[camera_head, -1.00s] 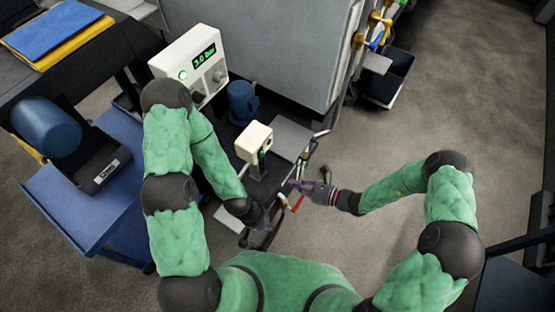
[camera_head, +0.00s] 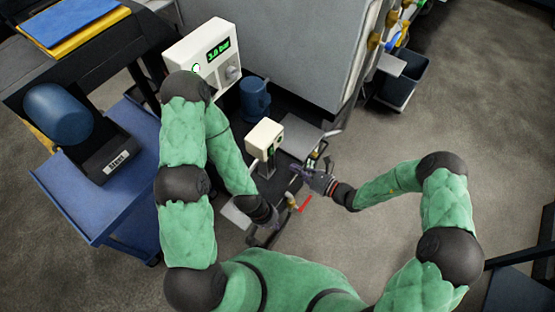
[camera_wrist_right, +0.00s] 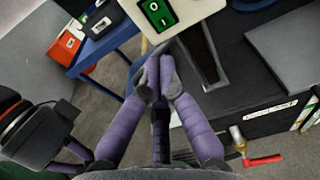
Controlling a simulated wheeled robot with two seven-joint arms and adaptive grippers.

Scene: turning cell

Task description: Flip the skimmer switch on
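The skimmer switch is a green rocker marked O and I (camera_wrist_right: 158,12) on a small cream box (camera_head: 264,138) atop a dark post. In the right wrist view, the box is cut off at the top edge. My right gripper (camera_head: 296,170) is to the right of and below the box in the head view. In the right wrist view, its purple fingers (camera_wrist_right: 156,72) come together at the tips, empty, just below the switch and apart from it. My left gripper (camera_head: 264,232) hangs lower, left of a red-handled valve; its fingers are too small to read.
The red valve handle (camera_head: 305,204) lies just below my right gripper and also shows in the right wrist view (camera_wrist_right: 262,161). A cream panel reading 3.0 bar (camera_head: 205,52) and a blue motor (camera_head: 254,98) stand behind. A blue cart (camera_head: 95,205) is at left. Open floor lies right.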

